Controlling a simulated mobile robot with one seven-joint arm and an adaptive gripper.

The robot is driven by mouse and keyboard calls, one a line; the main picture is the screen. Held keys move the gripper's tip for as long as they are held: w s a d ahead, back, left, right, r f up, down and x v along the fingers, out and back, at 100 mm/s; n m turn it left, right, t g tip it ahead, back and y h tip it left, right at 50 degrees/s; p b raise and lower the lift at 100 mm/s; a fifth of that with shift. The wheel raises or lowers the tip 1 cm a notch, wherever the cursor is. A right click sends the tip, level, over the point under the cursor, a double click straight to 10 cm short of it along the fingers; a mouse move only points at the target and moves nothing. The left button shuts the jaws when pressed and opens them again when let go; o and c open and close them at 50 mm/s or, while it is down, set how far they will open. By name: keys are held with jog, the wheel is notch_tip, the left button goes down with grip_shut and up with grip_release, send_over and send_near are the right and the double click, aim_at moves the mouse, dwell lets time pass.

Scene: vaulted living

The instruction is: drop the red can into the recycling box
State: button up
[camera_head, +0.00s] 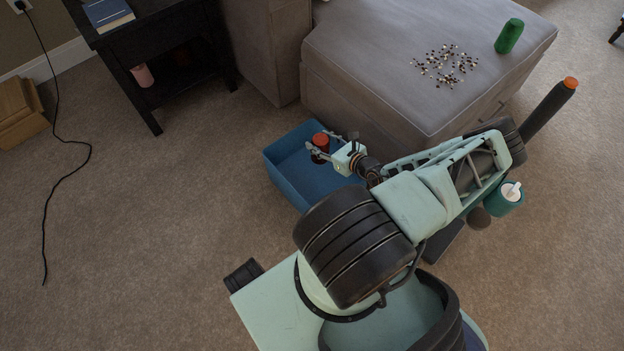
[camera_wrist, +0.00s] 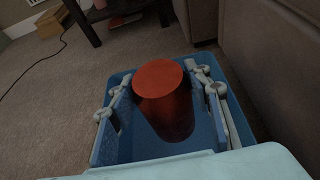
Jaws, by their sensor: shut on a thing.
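The red can (camera_head: 321,141) is held in my gripper (camera_head: 331,146) above the blue box (camera_head: 290,174). In the wrist view the red can (camera_wrist: 165,98) stands roughly upright between the two fingers of my gripper (camera_wrist: 165,100). The fingers are shut on its sides. The blue box (camera_wrist: 120,80) shows around and below the can. In the head view the part of the box's floor that shows is bare. The can's lower end and the far right of the box are partly hidden by my gripper and arm.
A grey ottoman (camera_head: 380,60) stands close behind the box, with a green can (camera_head: 509,36) and scattered small beads (camera_head: 445,65) on top. A black side table (camera_head: 165,45) is at the back left. A black cable (camera_head: 62,140) lies on the open carpet at left.

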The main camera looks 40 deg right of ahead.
jog(key=shift+f, duration=0.2)
jog(key=o, duration=0.9)
jog(key=v, duration=1.2)
